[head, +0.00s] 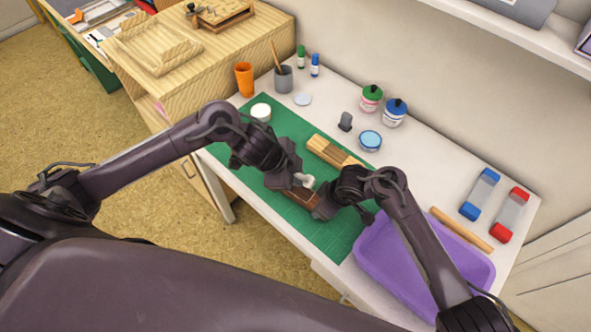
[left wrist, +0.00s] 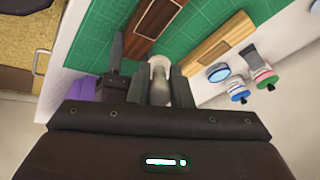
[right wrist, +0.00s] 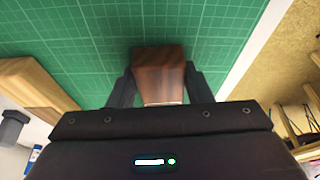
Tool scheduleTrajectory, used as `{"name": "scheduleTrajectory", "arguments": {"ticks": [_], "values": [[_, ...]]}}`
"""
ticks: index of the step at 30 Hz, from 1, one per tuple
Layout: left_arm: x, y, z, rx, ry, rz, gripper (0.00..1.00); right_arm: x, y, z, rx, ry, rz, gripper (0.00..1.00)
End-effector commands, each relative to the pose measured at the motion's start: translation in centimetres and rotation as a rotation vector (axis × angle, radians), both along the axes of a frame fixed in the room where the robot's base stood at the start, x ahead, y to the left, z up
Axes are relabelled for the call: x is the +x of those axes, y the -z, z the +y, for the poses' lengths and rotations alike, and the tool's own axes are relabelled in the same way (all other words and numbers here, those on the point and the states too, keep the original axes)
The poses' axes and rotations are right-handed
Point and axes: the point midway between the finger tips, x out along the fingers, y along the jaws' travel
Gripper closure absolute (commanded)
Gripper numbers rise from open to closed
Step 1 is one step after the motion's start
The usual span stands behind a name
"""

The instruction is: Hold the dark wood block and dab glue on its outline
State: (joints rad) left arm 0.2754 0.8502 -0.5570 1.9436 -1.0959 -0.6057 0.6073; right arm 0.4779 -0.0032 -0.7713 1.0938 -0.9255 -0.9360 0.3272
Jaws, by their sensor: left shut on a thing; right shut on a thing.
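The dark wood block (head: 303,196) lies on the green cutting mat (head: 290,213). My right gripper (head: 325,207) is shut on its end. In the right wrist view the block (right wrist: 158,65) sits between both fingers (right wrist: 160,88). My left gripper (head: 298,182) is shut on a small whitish tool with a rounded end (head: 305,180), above the block. In the left wrist view this tool (left wrist: 158,88) points toward the block (left wrist: 150,28); I cannot tell whether it touches. My grippers hide part of the block.
A light wood block (head: 325,148) lies behind on the mat. A purple tray (head: 375,268) stands at the front right. A blue-topped tin (head: 370,140), a grey stamp (head: 346,121) and jars (head: 395,112) stand behind. An orange cup (head: 244,80) and a grey cup (head: 283,80) are at the back left.

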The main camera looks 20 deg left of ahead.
Motion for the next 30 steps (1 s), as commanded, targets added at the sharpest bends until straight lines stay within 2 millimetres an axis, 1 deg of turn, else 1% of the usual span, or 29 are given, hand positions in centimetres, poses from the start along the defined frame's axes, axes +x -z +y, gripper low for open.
{"name": "scheduleTrajectory", "arguments": {"ticks": [1, 16, 18, 30], "values": [[-0.1, 0.5, 0.0, 0.000, -0.001, 0.003, 1.00, 0.0, 0.0, 0.0, 0.000, 0.000, 0.000, 0.75], [-0.1, 5.0, 0.0, 0.000, -0.001, 0.002, 1.00, 0.0, 0.0, 0.0, 0.000, 0.000, 0.000, 0.75], [-0.1, 5.9, 0.0, 0.000, -0.002, 0.003, 1.00, 0.0, 0.0, 0.0, 0.000, 0.000, 0.000, 0.75], [0.9, 6.2, 3.6, 0.002, -0.002, 0.000, 1.00, 0.0, 0.0, 0.0, 0.001, 0.000, 0.000, 0.75]]}}
